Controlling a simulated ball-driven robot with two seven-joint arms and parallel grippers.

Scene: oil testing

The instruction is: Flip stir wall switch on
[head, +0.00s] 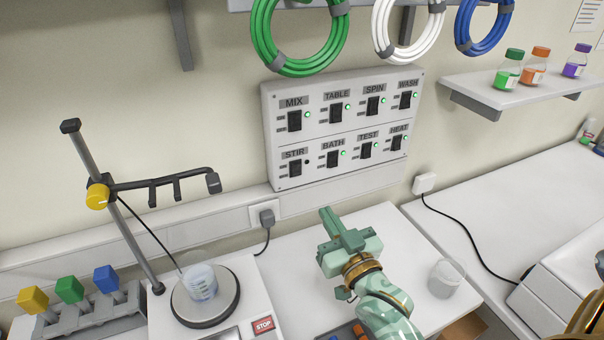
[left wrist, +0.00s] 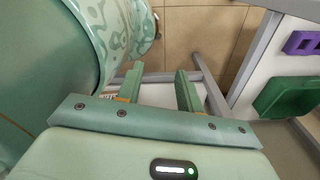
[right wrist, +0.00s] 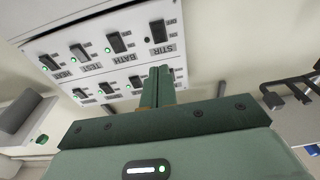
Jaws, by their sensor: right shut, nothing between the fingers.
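A light wall panel (head: 268,120) carries two rows of labelled black rocker switches. The STIR switch (head: 295,168) is at the lower left of the panel, and the small lamp beside it is dark. The other switches have green lamps lit. The STIR switch also shows in the right wrist view (right wrist: 158,31), upside down. My right gripper (head: 327,214) is shut and empty, below the panel and apart from it, with its fingers toward the wall. In the right wrist view its closed fingers (right wrist: 157,72) overlap the panel. My left gripper (left wrist: 158,72) is open and empty.
A stirrer plate (head: 208,312) bearing a beaker (head: 200,282) and a clamp stand (head: 115,215) are at left. A clear cup (head: 445,278) stands right of my right arm. Cable coils (head: 300,65) hang above the panel. A shelf (head: 510,93) with bottles is at upper right.

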